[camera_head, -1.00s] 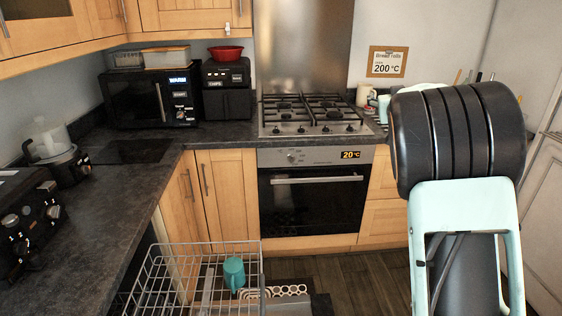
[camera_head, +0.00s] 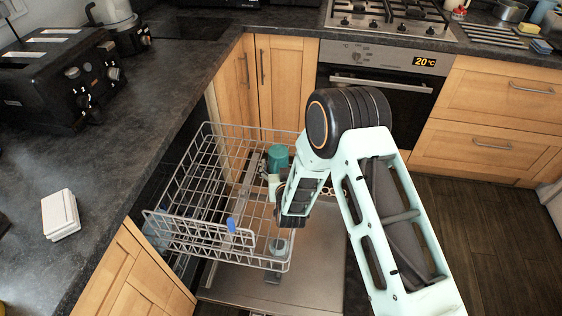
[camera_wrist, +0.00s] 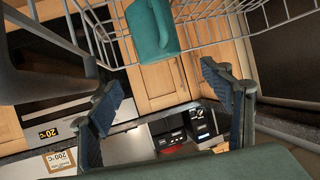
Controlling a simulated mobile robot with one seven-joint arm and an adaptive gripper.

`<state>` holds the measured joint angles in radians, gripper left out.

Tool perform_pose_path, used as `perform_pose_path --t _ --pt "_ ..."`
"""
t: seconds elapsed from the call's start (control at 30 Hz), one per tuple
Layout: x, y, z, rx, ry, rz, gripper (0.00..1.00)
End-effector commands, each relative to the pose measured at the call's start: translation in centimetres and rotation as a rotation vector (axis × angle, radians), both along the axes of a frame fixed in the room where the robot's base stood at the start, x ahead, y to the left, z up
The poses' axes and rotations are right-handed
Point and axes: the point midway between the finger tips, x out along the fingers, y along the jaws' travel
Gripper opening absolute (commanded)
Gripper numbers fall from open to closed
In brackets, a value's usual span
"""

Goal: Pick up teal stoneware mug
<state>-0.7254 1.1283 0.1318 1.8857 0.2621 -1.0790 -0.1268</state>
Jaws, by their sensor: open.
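The teal mug (camera_head: 278,155) shows in the head view at the far right part of a wire dishwasher rack, just behind my arm. In the wrist view the mug (camera_wrist: 150,30) is at the top, with its handle on the right side, and the frame cuts part of it off. My gripper (camera_wrist: 162,85) is open, with its two dark fingers apart and nothing held between them. The mug lies beyond the fingertips and looks apart from them. In the head view my arm hides most of the gripper.
The pulled-out wire rack (camera_head: 205,185) surrounds the mug, and a blue item (camera_head: 231,225) sits at its front. The open dishwasher door (camera_head: 315,270) lies below. A black toaster (camera_head: 60,75) and a white box (camera_head: 60,214) stand on the left counter.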

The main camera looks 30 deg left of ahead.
Motion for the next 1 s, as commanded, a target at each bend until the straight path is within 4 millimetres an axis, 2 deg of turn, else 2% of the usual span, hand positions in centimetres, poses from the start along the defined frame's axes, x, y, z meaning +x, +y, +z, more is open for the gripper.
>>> perform_pose_path --t 0.33,0.63,1.0 --pt "3.2 2.3 -1.8 0.001 0.002 0.001 0.73" --pt "4.7 3.2 -2.5 0.000 0.000 0.001 0.73" --pt "7.9 5.2 -4.0 0.000 0.000 0.000 0.73"
